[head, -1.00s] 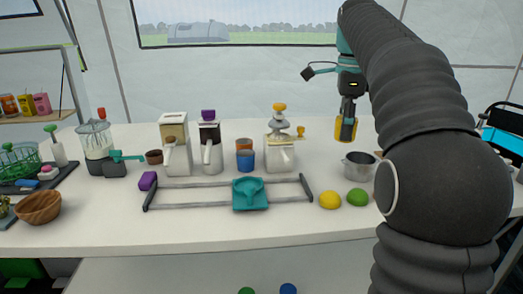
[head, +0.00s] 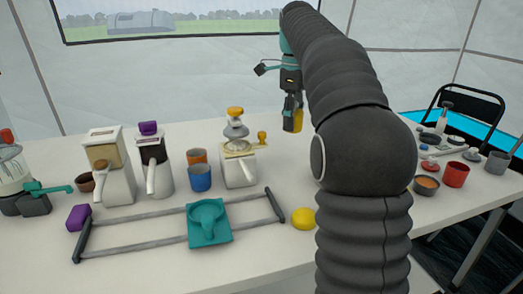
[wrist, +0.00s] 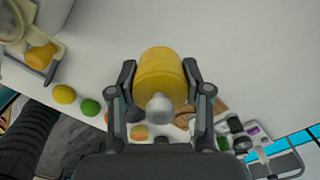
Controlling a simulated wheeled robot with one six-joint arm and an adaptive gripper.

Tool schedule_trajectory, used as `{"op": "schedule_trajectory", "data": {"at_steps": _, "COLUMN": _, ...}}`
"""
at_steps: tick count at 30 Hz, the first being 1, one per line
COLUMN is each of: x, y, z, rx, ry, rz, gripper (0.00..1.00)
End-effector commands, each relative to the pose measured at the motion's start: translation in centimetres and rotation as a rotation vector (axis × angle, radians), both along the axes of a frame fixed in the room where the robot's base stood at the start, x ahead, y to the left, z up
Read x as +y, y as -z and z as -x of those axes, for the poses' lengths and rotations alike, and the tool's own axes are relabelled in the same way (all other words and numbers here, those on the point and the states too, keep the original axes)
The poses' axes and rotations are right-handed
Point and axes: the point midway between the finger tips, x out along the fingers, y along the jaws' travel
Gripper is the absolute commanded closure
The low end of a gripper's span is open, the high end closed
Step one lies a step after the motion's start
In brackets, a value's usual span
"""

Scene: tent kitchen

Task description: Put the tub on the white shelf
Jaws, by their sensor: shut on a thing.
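The yellow tub (wrist: 160,72) is between the two fingers of my gripper (wrist: 160,80) in the wrist view, with a pale grey rounded knob on its near side. My gripper is shut on it. In the head view the tub (head: 298,120) hangs below my gripper (head: 292,108), above the back part of the white table, right of the scale-like grinder. My arm covers part of the scene there. I cannot make out a white shelf in the current views.
Bowls and a red cup (head: 455,174) stand right. A black chair (head: 470,105) is beyond.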

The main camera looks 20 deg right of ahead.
Motion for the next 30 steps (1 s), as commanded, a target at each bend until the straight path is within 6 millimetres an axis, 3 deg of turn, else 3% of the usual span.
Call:
{"op": "schedule_trajectory", "data": {"at_steps": 6, "x": 3.9, "y": 2.5, "z": -1.0, "rx": 0.000, "ry": -0.003, "rz": 0.000, "gripper": 0.95}}
{"op": "schedule_trajectory", "data": {"at_steps": 10, "x": 5.1, "y": 3.3, "z": -1.4, "rx": 0.000, "ry": 0.000, "rz": 0.000, "gripper": 0.95}}
{"op": "schedule_trajectory", "data": {"at_steps": 14, "x": 5.5, "y": 3.8, "z": -1.5, "rx": 0.000, "ry": 0.002, "rz": 0.000, "gripper": 0.95}}
{"op": "schedule_trajectory", "data": {"at_steps": 22, "x": 5.5, "y": 7.2, "z": -1.5, "rx": 0.001, "ry": 0.002, "rz": 0.000, "gripper": 0.95}}
{"op": "schedule_trajectory", "data": {"at_steps": 30, "x": 5.5, "y": 7.5, "z": -1.5, "rx": -0.001, "ry": 0.002, "rz": 0.001, "gripper": 0.95}}
